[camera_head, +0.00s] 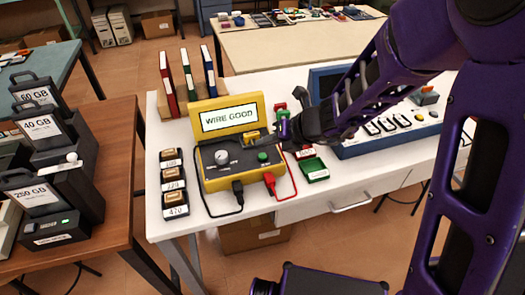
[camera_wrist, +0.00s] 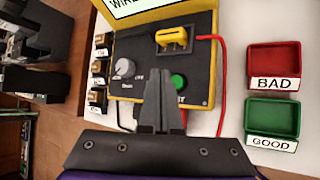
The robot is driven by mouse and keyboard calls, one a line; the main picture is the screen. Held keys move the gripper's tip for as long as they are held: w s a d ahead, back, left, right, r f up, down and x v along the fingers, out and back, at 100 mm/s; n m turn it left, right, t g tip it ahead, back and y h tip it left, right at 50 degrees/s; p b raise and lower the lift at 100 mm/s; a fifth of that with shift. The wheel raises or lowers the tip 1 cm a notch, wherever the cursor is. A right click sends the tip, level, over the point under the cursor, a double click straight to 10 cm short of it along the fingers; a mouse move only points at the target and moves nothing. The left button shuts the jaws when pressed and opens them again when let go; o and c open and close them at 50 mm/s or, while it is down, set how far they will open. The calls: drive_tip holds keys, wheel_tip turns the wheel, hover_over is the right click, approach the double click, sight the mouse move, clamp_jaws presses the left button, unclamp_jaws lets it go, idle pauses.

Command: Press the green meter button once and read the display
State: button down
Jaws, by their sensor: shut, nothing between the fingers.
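The yellow meter (camera_head: 206,183) stands on the white table, and its display (camera_head: 229,118) reads "WIRE GOOD". The green button (camera_head: 263,157) is on the meter's dark front panel. My gripper (camera_wrist: 162,100) is shut and empty, pointing over the lower part of the panel. In the head view my gripper (camera_head: 285,133) is at the meter's right side, its tips hard to make out. I cannot tell whether they touch the panel.
A grey knob (camera_wrist: 124,67) and a yellow plug piece (camera_wrist: 174,39) sit on the panel. Black and red leads (camera_head: 284,192) run from its front. Red "BAD" (camera_wrist: 274,58) and green "GOOD" (camera_wrist: 272,117) trays lie right. Small labelled boxes (camera_head: 173,180) stand left.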

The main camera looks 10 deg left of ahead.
sight(265, 161)
wheel_tip(265, 161, up, 3)
drive_tip(key=shift+r+p, duration=0.15)
drive_tip(key=shift+p, duration=1.1)
